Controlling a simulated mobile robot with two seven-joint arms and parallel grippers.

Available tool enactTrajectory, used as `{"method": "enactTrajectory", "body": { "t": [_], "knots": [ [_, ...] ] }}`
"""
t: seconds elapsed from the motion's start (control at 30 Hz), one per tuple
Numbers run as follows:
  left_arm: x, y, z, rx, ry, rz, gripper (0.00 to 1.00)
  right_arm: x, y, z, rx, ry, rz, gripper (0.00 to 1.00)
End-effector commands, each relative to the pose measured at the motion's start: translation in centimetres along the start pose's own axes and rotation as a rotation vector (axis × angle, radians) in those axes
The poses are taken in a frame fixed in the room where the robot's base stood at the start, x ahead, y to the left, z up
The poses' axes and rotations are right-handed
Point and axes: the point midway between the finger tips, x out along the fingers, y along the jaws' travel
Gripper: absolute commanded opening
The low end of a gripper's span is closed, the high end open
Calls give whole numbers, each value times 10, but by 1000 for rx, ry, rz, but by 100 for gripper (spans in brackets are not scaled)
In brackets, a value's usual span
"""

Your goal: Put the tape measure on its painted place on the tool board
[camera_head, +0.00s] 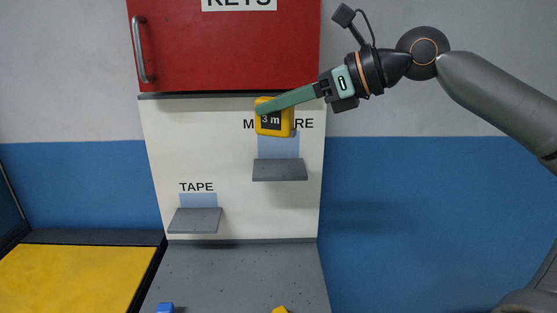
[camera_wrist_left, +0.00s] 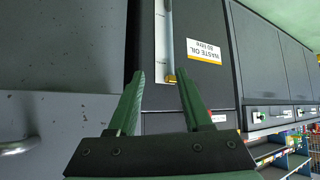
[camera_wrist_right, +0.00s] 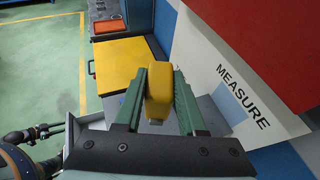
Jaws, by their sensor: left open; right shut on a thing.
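The yellow tape measure (camera_head: 287,117) with a dark "3 m" label is held by my right gripper (camera_head: 268,110), in front of the white tool board (camera_head: 220,140). It hides part of the word MEASURE. In the right wrist view the tape measure (camera_wrist_right: 157,92) sits between both fingers. Below it on the board is the painted blue patch (camera_head: 279,147), with a grey shelf (camera_head: 280,171) at its lower edge. The tape measure is above that shelf, apart from it. My left gripper (camera_wrist_left: 158,95) is open and empty in the left wrist view, facing dark cabinets.
A red KEYS cabinet (camera_head: 230,45) hangs just above the board. A second shelf (camera_head: 195,221) marked TAPE is lower left. A blue object (camera_head: 165,308) and a yellow object (camera_head: 280,310) lie on the grey worktop (camera_head: 240,270). A yellow surface (camera_head: 75,275) is at left.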

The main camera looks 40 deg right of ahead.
Motion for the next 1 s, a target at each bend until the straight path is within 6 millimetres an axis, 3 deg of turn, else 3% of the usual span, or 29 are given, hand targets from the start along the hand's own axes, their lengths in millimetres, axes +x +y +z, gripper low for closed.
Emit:
{"method": "enactTrajectory", "body": {
  "t": [0.17,0.73,0.8,1.0],
  "knots": [
    [-2,-1,0,0,-4,-2,50,-2,-6,4,3,-4,0,0],
    [-8,-1,-4,0,-9,-2,50,30,-72,-15,9,-4,-1,0],
    [-9,0,-6,0,-9,-2,50,38,-89,-24,9,0,-2,0],
    [-3,-1,1,0,-9,-2,50,60,-115,-55,5,-1,-3,0]
  ]
}}
